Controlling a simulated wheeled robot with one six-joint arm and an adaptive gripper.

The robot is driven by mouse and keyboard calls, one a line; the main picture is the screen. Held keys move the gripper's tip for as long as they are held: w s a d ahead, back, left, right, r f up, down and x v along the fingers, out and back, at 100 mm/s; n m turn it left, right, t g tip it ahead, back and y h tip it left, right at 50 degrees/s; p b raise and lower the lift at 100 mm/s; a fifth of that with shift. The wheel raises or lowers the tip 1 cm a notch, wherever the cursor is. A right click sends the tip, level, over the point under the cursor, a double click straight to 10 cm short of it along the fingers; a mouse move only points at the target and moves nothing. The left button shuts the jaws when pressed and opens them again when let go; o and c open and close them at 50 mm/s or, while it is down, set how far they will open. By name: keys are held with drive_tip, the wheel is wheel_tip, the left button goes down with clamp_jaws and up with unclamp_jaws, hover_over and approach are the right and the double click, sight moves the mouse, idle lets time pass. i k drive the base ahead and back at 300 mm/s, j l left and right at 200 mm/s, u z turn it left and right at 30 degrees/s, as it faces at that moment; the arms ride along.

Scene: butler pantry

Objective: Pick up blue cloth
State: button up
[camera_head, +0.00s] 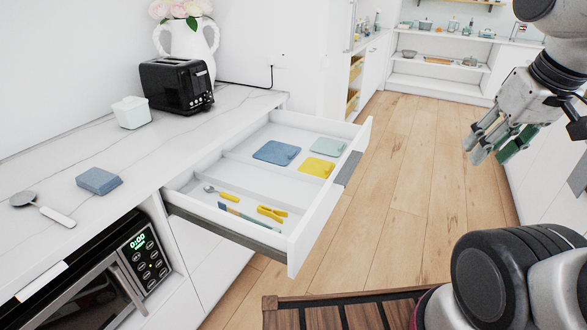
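A flat blue folded cloth (276,152) lies in the back compartment of the open drawer (299,252). A yellow folded cloth (317,167) and a pale green one (328,147) lie to its right in the same compartment. My gripper (489,155) is high at the right of the view, over the floor and well apart from the drawer. Its fingers point down and left. They look spread, with nothing seen between them, and part of the hand is hidden by its own links.
The front compartments hold a spoon and yellow-handled utensils (271,213). A blue block (98,181), a spoon (42,207), a white container (132,112), a black toaster (177,85) and a vase (189,45) stand or lie on the counter. A wooden rack (340,297) is below. The floor (425,170) is clear.

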sight(100, 182)
drive_tip(key=u, duration=1.5)
drive_tip(key=k+j, duration=0.05)
